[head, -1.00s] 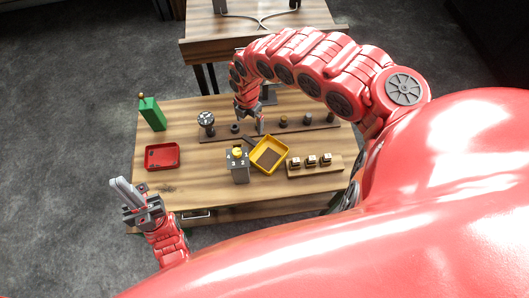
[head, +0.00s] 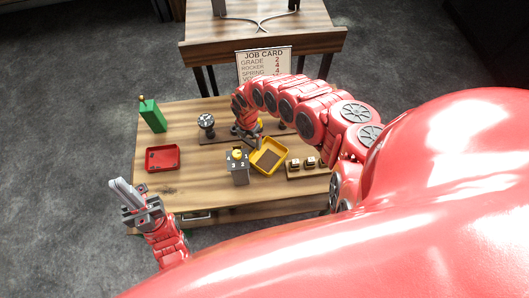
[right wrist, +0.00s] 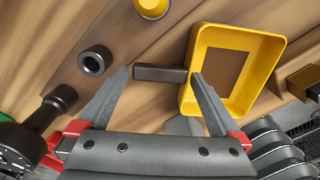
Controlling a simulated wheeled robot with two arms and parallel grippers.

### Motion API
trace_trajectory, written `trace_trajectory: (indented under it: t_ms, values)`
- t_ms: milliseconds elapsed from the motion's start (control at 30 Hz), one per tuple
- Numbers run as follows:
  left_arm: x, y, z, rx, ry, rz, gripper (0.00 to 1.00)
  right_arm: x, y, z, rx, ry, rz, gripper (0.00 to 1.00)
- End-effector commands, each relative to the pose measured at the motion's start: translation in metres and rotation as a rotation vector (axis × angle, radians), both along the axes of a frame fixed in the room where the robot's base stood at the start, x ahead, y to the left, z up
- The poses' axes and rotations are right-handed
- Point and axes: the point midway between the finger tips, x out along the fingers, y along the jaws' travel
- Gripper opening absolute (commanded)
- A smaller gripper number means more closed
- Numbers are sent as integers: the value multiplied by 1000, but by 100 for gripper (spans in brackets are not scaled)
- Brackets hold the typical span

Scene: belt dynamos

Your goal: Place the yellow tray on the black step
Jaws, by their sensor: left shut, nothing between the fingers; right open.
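The yellow tray (head: 262,169) lies on the wooden table, right of a grey block. In the right wrist view the yellow tray (right wrist: 258,62) has a brown floor and a dark handle (right wrist: 158,73) sticking out to the left. My right gripper (right wrist: 160,76) is open over the tray's handle side, with the handle showing between its fingertips; whether they touch it is unclear. In the head view my right gripper (head: 256,141) is at the tray's back left edge, partly hidden by my arm. My left gripper (head: 122,191) is shut and empty left of the table. I cannot make out a black step.
The grey block (head: 238,172) with a yellow top stands close left of the tray. A rack with small blocks (head: 307,171) is at the right. A job card (head: 264,62) stands behind. Table front left is clear.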

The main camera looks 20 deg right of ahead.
Motion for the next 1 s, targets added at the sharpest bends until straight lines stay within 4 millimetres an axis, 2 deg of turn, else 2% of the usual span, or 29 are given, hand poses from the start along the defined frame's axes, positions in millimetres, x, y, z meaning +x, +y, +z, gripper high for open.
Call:
trace_trajectory:
  t_ms: [133,400,900,967,1000]
  values:
    - [0,0,2,0,0,0,0,-1,-1,-7,-2,0,0,100]
    - [0,0,1,0,0,0,0,-1,-2,-8,-4,0,0,98]
    - [0,0,1,0,0,0,0,-1,-2,-7,-4,0,-1,8]
    - [0,0,1,0,0,0,0,-1,-2,-7,-4,0,-1,0]
    - [0,0,1,0,0,0,0,-1,-2,-8,-4,0,-1,0]
